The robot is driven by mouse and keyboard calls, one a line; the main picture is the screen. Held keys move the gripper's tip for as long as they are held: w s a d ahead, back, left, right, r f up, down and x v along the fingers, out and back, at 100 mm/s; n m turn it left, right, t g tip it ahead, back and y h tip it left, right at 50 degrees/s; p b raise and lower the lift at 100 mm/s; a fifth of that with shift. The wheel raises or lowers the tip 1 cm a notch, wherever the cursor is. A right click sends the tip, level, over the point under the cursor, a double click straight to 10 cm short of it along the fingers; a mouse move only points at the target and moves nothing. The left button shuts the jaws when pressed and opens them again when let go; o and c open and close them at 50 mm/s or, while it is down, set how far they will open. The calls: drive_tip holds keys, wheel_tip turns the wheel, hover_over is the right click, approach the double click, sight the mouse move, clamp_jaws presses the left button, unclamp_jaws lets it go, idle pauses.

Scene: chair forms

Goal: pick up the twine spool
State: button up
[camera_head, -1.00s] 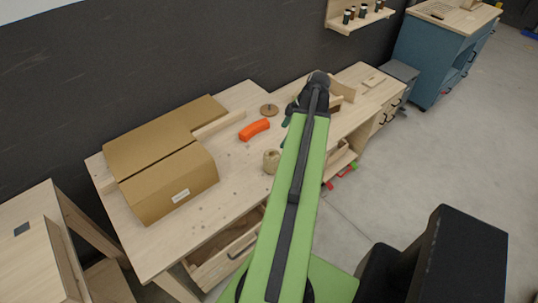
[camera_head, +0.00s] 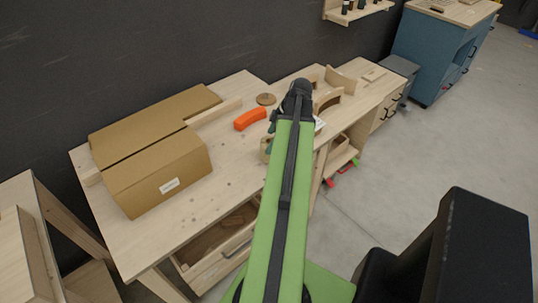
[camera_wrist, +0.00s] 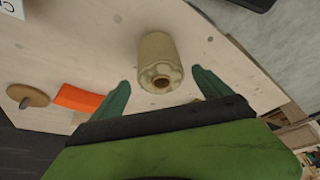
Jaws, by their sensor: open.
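The twine spool (camera_wrist: 158,60) is a beige cylinder with a hole in its end, on the wooden workbench. In the wrist view it lies just beyond and between my gripper's two green fingers (camera_wrist: 160,92), apart from both. In the head view only an edge of the spool (camera_head: 264,150) shows beside my arm, which hides the rest. My gripper (camera_head: 276,120) is open and empty, its fingers mostly hidden behind the arm's end in the head view.
An orange block (camera_head: 250,119) and a round wooden disc with a peg (camera_head: 266,99) lie near the spool. A cardboard box (camera_head: 160,175) fills the bench's left part. Curved wooden pieces (camera_head: 328,100) stand to the right. Bare bench (camera_head: 225,195) lies between box and spool.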

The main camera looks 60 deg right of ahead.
drive_tip(key=b+x, duration=0.4)
drive_tip(key=x, duration=0.1)
drive_tip(key=shift+w+a+f+b, duration=0.1)
drive_tip(key=shift+f+b, duration=0.05)
drive_tip(key=shift+b, duration=0.25)
drive_tip(key=shift+r, duration=0.2)
drive_tip(key=c, duration=1.6)
drive_tip(key=shift+r+p, duration=0.1)
drive_tip(key=shift+p, duration=0.2)
wheel_tip(320, 180, up, 4)
drive_tip(key=p, duration=0.4)
drive_tip(key=shift+r, duration=0.15)
drive_tip(key=s+d+r+p, duration=0.6)
drive_tip(key=d, duration=0.4)
drive_tip(key=shift+r+p, duration=0.25)
drive_tip(key=shift+p, duration=0.15)
